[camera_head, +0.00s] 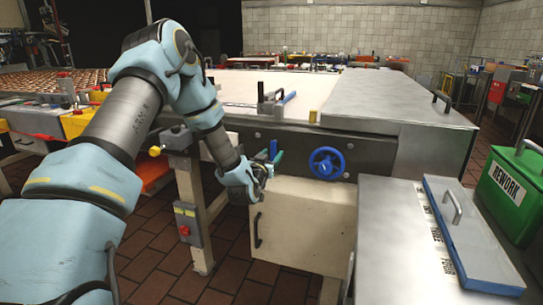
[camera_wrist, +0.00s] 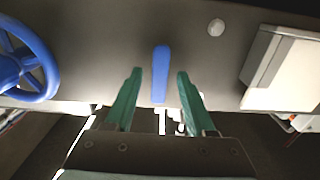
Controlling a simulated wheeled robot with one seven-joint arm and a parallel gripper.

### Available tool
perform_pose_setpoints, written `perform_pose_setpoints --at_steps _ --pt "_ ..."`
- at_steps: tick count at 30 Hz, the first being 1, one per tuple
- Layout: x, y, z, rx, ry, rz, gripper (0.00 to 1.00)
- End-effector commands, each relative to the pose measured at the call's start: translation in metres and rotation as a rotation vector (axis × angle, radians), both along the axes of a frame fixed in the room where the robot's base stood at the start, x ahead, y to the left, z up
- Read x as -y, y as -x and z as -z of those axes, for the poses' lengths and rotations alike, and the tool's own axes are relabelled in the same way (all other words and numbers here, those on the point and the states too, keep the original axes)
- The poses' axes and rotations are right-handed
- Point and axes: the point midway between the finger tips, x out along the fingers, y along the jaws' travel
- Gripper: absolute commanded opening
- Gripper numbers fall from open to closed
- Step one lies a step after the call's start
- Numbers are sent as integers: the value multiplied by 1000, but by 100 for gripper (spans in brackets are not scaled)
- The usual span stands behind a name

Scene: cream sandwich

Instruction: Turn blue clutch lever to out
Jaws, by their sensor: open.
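The blue clutch lever (camera_head: 273,148) is on the dark front panel of the machine, left of the blue handwheel. In the wrist view the lever (camera_wrist: 161,70) is a narrow blue bar, lying upright in the picture. My gripper (camera_head: 274,163) is at the front panel, by the lever. In the wrist view my gripper (camera_wrist: 159,76) has its two green fingers apart, with the lever in the gap between them. A gap shows on each side of the lever, and neither finger appears to touch it. Its lower end is near the gripper body.
The blue handwheel (camera_head: 327,163) is right of my gripper. A cream cabinet (camera_head: 300,222) with a dark handle is below. A grey control box (camera_head: 187,222) is on the machine's leg. A metal bench (camera_head: 395,240) stands at the right, near a green rework bin (camera_head: 512,190).

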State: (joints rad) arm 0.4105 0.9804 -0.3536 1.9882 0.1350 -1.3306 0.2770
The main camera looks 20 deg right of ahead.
Motion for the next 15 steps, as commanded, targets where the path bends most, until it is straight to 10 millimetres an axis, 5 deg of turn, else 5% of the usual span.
perform_pose_setpoints --at_steps 15 --pt "-61 64 2 -1 -2 -1 55"
